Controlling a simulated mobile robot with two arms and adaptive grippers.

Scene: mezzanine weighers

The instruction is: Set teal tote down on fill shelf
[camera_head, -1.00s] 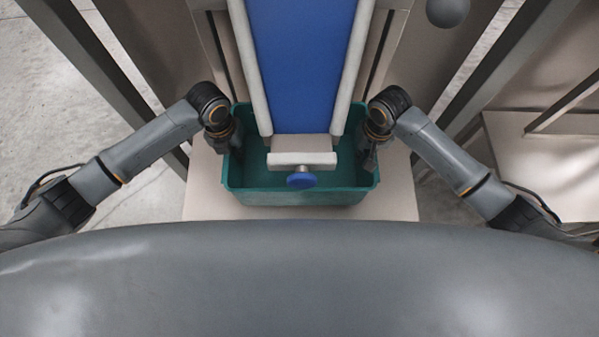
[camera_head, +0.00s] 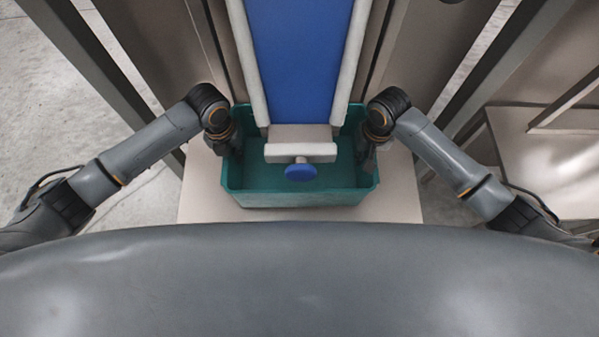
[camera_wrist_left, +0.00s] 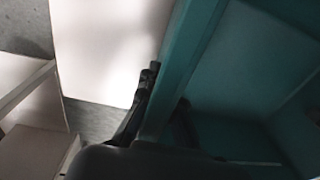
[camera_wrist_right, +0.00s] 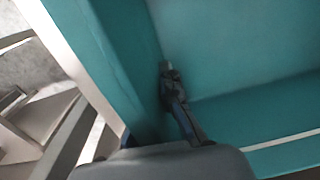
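The teal tote (camera_head: 300,199) is in the head view, upright and open at the top, over the pale fill shelf (camera_head: 398,205). I cannot tell whether its base touches the shelf. My left gripper (camera_head: 232,150) is at the tote's left wall. In the left wrist view the gripper (camera_wrist_left: 165,105) has one finger on each side of the teal wall (camera_wrist_left: 192,45), gripping it. My right gripper (camera_head: 367,158) is at the tote's right wall. In the right wrist view one finger (camera_wrist_right: 178,100) shows inside the tote; the other is hidden.
A blue chute or belt (camera_head: 300,60) with pale side rails comes down over the tote. Its white end bar (camera_head: 300,152) and blue knob (camera_head: 300,172) overhang the tote. Dark posts stand on both sides. Another pale table (camera_head: 550,165) is at the right.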

